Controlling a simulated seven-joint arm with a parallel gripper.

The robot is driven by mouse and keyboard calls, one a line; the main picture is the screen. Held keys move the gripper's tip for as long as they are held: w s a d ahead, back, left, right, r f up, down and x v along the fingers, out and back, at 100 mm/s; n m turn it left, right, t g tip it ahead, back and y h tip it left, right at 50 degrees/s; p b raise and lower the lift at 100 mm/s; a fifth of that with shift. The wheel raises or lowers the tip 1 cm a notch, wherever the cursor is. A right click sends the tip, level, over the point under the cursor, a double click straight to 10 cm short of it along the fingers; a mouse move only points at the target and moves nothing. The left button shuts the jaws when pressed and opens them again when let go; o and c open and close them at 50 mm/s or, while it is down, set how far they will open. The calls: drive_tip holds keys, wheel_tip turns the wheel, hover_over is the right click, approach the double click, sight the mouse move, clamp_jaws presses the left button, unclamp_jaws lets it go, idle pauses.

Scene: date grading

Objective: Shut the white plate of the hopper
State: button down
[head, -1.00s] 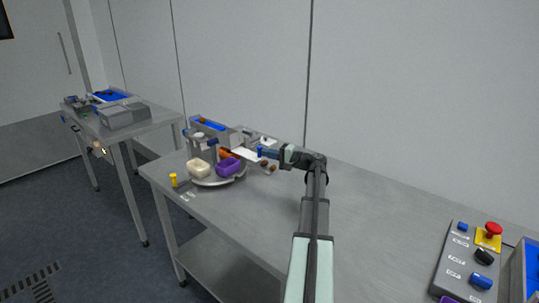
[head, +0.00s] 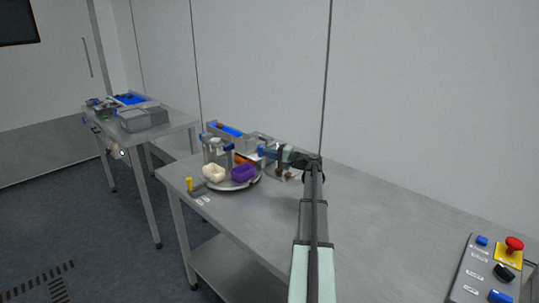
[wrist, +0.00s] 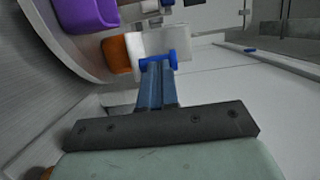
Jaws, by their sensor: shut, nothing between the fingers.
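The white plate (wrist: 146,44) shows in the wrist view just beyond my fingertips. My gripper (wrist: 158,60) is shut, with its blue fingertips at the plate's near edge; I cannot tell whether they touch. In the head view my gripper (head: 263,151) is beside the grey hopper unit (head: 256,138) at the back of the table, and it largely hides the plate. I cannot tell how far the plate is in.
A round metal tray (head: 222,188) holds a cream bowl (head: 213,173), a purple bowl (head: 243,173) and an orange bowl (wrist: 117,54). A yellow-topped lever (head: 190,184) stands at the left. A control box (head: 487,270) is at the right.

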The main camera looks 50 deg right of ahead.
drive_tip(key=v, duration=1.4)
